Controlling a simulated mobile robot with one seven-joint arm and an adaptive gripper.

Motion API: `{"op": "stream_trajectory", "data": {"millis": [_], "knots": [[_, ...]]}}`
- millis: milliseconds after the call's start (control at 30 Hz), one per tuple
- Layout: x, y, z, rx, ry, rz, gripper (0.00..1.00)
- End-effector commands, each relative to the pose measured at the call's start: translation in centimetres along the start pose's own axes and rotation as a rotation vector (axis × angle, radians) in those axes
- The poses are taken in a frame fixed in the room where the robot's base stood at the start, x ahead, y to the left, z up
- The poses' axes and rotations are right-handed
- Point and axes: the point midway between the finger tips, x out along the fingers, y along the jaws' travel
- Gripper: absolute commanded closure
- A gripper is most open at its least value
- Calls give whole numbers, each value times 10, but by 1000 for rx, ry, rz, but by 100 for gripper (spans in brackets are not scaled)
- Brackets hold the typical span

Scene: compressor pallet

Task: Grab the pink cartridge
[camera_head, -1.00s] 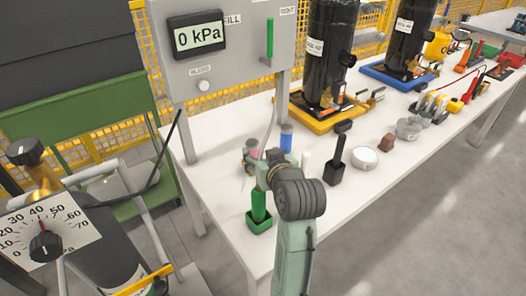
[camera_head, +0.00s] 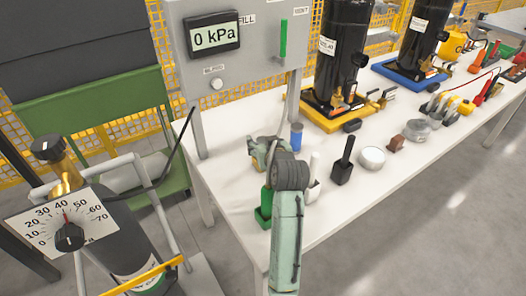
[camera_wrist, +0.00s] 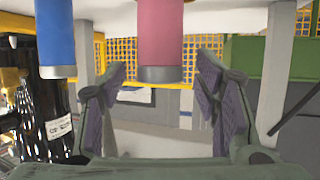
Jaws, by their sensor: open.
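The pink cartridge (camera_wrist: 160,35) shows in the upper middle of the wrist view, with a grey band at its lower end in the picture. That view appears upside down, with the white table at the top. My gripper (camera_wrist: 162,72) is open, with one finger on each side of the cartridge in the picture and visible gaps beside it. I cannot tell how deep the cartridge sits between the fingers. In the head view my gripper (camera_head: 263,150) is low over the table, and the pink cartridge is hidden by it.
A blue cartridge (camera_head: 296,136) stands close by; it also shows in the wrist view (camera_wrist: 54,35). The grey gauge panel (camera_head: 235,75) rises behind. A green holder (camera_head: 264,212), a white cylinder (camera_head: 314,168) and a black-handled tool (camera_head: 343,165) stand near my arm.

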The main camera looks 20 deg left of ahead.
Motion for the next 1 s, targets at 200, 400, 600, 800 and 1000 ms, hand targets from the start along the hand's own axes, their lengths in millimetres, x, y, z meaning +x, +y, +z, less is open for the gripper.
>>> {"op": "stream_trajectory", "data": {"millis": [200, 400, 600, 800, 1000], "knots": [[0, 0, 0, 0, 0, 0, 49], [0, 0, 0, 0, 0, 0, 63], [0, 0, 0, 0, 0, 0, 76], [0, 0, 0, 0, 0, 0, 89], [0, 0, 0, 0, 0, 0, 100]]}}
